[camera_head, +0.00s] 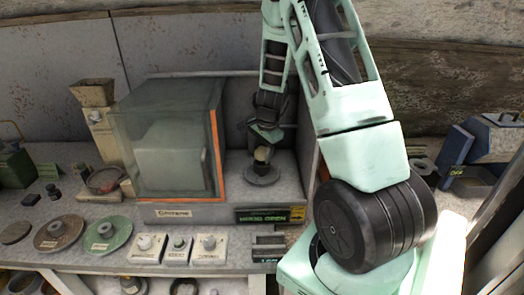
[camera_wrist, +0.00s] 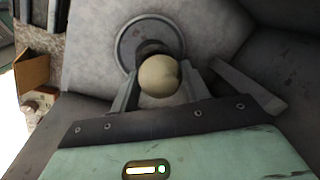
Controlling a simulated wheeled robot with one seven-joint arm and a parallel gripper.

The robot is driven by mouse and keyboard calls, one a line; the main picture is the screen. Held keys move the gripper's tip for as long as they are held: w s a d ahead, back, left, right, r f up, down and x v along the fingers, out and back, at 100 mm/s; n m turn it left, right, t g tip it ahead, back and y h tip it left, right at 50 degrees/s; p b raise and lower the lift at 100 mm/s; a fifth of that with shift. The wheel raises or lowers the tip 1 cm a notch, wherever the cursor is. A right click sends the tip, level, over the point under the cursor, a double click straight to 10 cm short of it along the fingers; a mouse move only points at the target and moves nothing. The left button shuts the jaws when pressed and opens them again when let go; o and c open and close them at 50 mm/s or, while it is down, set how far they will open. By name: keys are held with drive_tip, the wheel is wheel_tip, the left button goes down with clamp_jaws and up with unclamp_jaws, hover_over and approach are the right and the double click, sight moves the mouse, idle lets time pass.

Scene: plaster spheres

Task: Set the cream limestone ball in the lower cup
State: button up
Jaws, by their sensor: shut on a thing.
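The cream ball (camera_head: 263,153) is a small pale sphere between the fingertips of my gripper (camera_head: 264,138). In the wrist view, my gripper (camera_wrist: 160,82) is shut on the ball (camera_wrist: 159,76), with one finger on each side. A small dark cup (camera_head: 260,167) stands on a grey round base (camera_head: 262,178) directly below the ball. In the wrist view the base (camera_wrist: 128,42) shows beyond the ball, and the dark cup (camera_wrist: 150,47) is partly hidden by it. I cannot tell whether the ball touches the cup. No second cup is clearly visible.
A glass-fronted hood (camera_head: 165,140) with an orange edge stands just left of the cup, and a wall closes the bay behind. A "HOOD OPEN" sign (camera_head: 270,215) is on the front edge. Several discs and switch boxes (camera_head: 178,248) line the bench front. A blue-grey machine (camera_head: 480,145) stands right.

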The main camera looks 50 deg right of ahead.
drive_tip(key=shift+f+b, duration=0.75)
drive_tip(key=shift+f, duration=0.15)
drive_tip(key=o, duration=1.1)
drive_tip(key=shift+c, duration=0.2)
drive_tip(key=shift+r+p, duration=1.7)
drive_tip(key=shift+r, duration=0.3)
